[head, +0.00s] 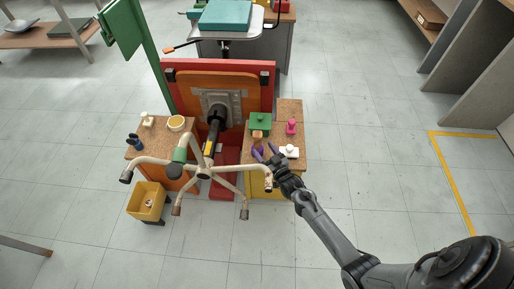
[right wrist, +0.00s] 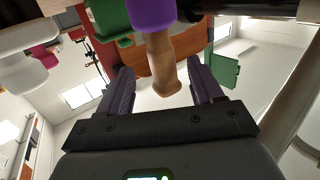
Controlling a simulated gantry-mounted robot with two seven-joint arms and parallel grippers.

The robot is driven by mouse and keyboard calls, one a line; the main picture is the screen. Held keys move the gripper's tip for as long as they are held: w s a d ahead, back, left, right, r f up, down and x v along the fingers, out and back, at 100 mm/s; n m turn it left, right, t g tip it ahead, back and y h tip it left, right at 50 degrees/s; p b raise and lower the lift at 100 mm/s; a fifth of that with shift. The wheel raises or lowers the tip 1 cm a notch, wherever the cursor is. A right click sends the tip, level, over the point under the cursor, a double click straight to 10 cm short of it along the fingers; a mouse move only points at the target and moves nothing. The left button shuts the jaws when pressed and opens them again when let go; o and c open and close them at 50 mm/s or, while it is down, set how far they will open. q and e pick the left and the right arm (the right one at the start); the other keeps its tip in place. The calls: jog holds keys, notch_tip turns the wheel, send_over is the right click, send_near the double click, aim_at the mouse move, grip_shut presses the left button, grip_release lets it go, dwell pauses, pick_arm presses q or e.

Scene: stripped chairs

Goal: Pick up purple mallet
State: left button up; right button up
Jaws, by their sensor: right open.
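The purple mallet (right wrist: 152,12) shows at the top of the right wrist view, with its wooden handle (right wrist: 160,62) pointing toward my right gripper (right wrist: 160,72). The gripper's two fingers are apart, one on each side of the handle's end, and no contact shows. In the head view the mallet (head: 257,151) is a small purple patch on the right-hand wooden side top, partly hidden by my right gripper (head: 265,154), which reaches in from the lower right. My left gripper is not in view.
A green box (head: 260,118), a pink item (head: 291,127) and a white item (head: 289,151) stand close by on the same top (head: 291,108). An upturned chair base (head: 204,172) with spread legs is just left of the gripper. A yellow bin (head: 147,201) stands on the floor.

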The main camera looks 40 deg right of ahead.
aim_at(260, 145)
jog(key=shift+w+d, duration=0.1)
jog(key=shift+w, duration=0.45)
jog(key=shift+w+f+b, duration=0.2)
jog(key=shift+b, duration=0.3)
jog(key=w+b, duration=0.3)
jog(key=shift+w+d+f, duration=0.25)
jog(key=shift+w+d, duration=0.05)
jog(key=shift+w+r, duration=0.15)
jog(key=shift+w, duration=0.3)
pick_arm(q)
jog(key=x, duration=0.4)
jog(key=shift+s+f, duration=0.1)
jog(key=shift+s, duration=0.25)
pick_arm(e)
jog(key=shift+s, duration=0.15)
jog(key=shift+c, duration=0.7)
grip_shut()
